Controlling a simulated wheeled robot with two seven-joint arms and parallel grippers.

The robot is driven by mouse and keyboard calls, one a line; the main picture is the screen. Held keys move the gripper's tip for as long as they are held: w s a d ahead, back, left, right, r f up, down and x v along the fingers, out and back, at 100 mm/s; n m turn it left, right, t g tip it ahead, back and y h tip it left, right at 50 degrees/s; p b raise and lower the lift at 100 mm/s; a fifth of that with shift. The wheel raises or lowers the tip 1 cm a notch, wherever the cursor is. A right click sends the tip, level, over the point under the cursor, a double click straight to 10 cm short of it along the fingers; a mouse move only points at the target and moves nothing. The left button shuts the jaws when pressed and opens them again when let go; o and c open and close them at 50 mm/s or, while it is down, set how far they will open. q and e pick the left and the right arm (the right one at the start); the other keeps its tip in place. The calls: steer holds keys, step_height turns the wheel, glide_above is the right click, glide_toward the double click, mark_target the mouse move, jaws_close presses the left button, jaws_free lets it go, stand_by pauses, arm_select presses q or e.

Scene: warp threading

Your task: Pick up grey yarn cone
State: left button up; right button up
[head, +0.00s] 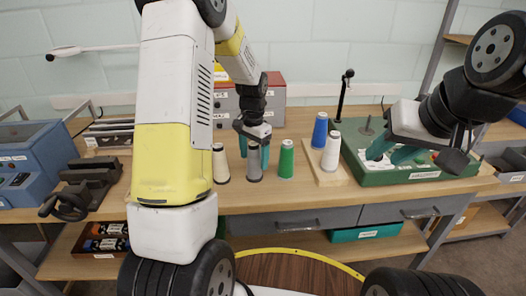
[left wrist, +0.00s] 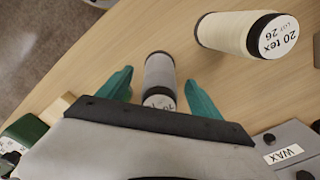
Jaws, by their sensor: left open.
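The grey yarn cone (head: 254,163) stands upright on the wooden table, between a cream cone (head: 220,163) and a green cone (head: 286,160). My left gripper (head: 253,146) is over the grey cone, with its fingers partly hidden in the head view. In the left wrist view the grey cone (left wrist: 160,76) lies between the two teal fingers of the open left gripper (left wrist: 160,88), with a visible gap on each side. The cream cone (left wrist: 228,32) is just outside the right finger there. My right gripper (head: 392,153) is open, over the green case, holding nothing visible.
A blue cone (head: 320,130) and a white cone (head: 331,153) stand on a wooden board (head: 323,176) right of the green cone. The green case (head: 420,174) is farther right. A grey box (head: 226,110) stands behind the cones. The table front (head: 280,202) is clear.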

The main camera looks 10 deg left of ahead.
arm_select(q)
steer(key=shift+f, duration=0.8)
steer(key=c, duration=1.5)
steer(key=shift+r, duration=0.1)
